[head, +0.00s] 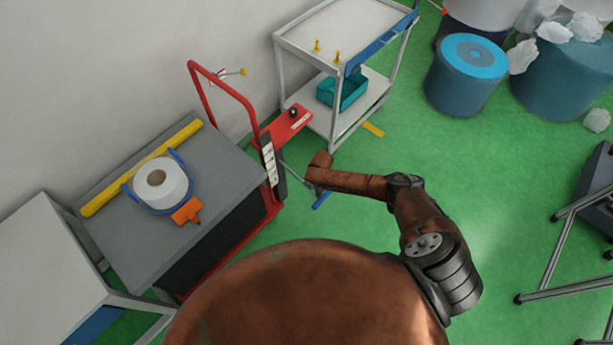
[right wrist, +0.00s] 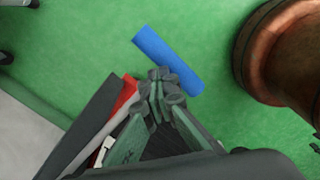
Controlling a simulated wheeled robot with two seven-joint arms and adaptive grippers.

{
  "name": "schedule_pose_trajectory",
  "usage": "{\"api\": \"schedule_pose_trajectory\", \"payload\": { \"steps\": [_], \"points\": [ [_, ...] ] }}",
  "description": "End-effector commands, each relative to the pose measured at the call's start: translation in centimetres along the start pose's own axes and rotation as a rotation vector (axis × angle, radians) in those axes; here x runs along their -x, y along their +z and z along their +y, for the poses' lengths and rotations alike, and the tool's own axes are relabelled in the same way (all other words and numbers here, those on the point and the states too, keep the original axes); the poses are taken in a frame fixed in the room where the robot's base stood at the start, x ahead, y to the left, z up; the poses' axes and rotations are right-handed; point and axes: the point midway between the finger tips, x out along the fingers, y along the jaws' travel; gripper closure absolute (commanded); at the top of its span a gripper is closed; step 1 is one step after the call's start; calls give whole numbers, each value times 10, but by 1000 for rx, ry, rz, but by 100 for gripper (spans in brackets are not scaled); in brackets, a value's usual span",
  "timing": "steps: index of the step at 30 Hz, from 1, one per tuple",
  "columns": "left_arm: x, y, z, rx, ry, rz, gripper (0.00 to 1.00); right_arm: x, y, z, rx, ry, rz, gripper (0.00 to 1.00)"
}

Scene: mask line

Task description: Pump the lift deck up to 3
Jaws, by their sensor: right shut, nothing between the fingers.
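The lift deck (head: 215,150) is a grey platform at the left with a red push handle (head: 222,82) at its far right end. A white scale strip (head: 269,162) stands at the deck's right edge; its marks are too small to read. A blue bar like a pump pedal (head: 321,201) sticks out low to the right of the lift. It also shows in the right wrist view (right wrist: 184,72). My right gripper (head: 312,188) is shut and empty, its fingertips (right wrist: 166,76) just over or against the blue bar; contact is unclear. My left gripper is out of view.
On the deck lie a white roll (head: 160,183) in a blue strap with an orange buckle (head: 187,212), and a yellow bar (head: 140,168). A white cart (head: 335,125) with a teal bin stands behind. Blue drums (head: 465,80) stand at the back right. Green floor is free at centre right.

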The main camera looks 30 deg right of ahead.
Motion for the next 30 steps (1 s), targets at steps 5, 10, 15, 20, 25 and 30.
{"api": "schedule_pose_trajectory", "payload": {
  "steps": [5,10,15,20,25,30],
  "points": [
    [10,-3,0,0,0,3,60,10,2,-2,-1,-2,-2,100],
    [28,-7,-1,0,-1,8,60,31,3,-3,-1,-1,-2,100],
    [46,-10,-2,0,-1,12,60,51,3,-4,-1,-1,-2,100],
    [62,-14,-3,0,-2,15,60,69,4,-4,-1,-1,-2,100],
    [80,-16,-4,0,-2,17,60,88,5,-6,-2,-1,-2,100],
    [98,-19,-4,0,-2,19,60,108,6,-7,-1,-2,-2,100]
  ]
}}
